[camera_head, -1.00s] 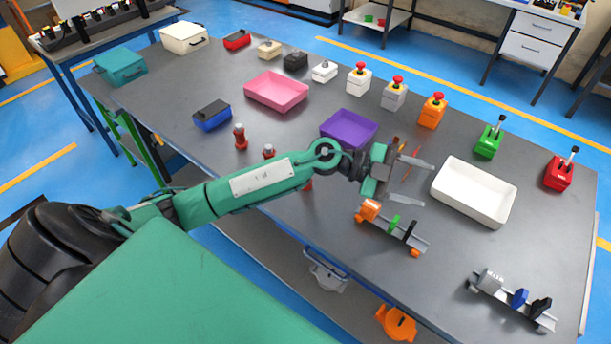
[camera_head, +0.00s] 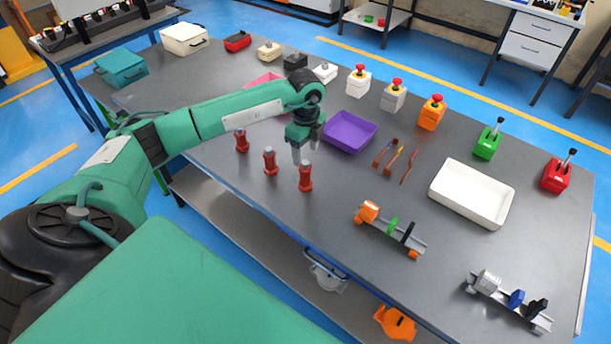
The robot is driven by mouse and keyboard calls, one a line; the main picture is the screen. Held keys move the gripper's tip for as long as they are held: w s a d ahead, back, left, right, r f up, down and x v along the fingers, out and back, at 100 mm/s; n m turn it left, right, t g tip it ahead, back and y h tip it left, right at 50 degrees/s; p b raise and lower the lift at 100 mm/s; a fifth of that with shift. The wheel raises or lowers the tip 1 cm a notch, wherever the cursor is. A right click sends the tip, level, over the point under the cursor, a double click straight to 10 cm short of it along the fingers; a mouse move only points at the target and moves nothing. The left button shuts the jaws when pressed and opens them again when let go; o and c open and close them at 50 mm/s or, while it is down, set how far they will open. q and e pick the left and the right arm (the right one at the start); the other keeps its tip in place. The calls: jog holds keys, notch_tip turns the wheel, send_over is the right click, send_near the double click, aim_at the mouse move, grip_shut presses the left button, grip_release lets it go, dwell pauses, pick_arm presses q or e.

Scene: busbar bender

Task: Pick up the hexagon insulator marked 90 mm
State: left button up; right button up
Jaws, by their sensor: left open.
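Three red insulators with grey tops stand upright in a row near the table's front edge: a left one (camera_head: 241,141), a middle one (camera_head: 270,161) and a right one (camera_head: 305,177). Their markings are too small to read, so I cannot tell which is the 90 mm one. My left gripper (camera_head: 304,154) points down, open, just above or behind the right insulator's top. I see nothing held between its fingers. My right gripper is not in view.
My arm partly covers a pink tray (camera_head: 264,79). A blue box, seen earlier, is hidden behind my arm. A white tray (camera_head: 472,193) and rail assemblies (camera_head: 390,230) stand right.

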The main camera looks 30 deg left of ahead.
aim_at(306, 175)
pick_arm(q)
notch_tip(306, 175, down, 4)
jog(key=shift+s+f+p, duration=0.1)
jog(key=shift+p, duration=0.35)
jog(key=f+p, duration=0.1)
jog(key=f, duration=0.2)
jog(key=f+p, duration=0.1)
jog(key=shift+s+d+f+p, duration=0.25)
jog(key=shift+s+f+p, duration=0.05)
jog(key=shift+s+p, duration=0.05)
jog(key=shift+f, duration=0.35)
jog(key=c, duration=1.2)
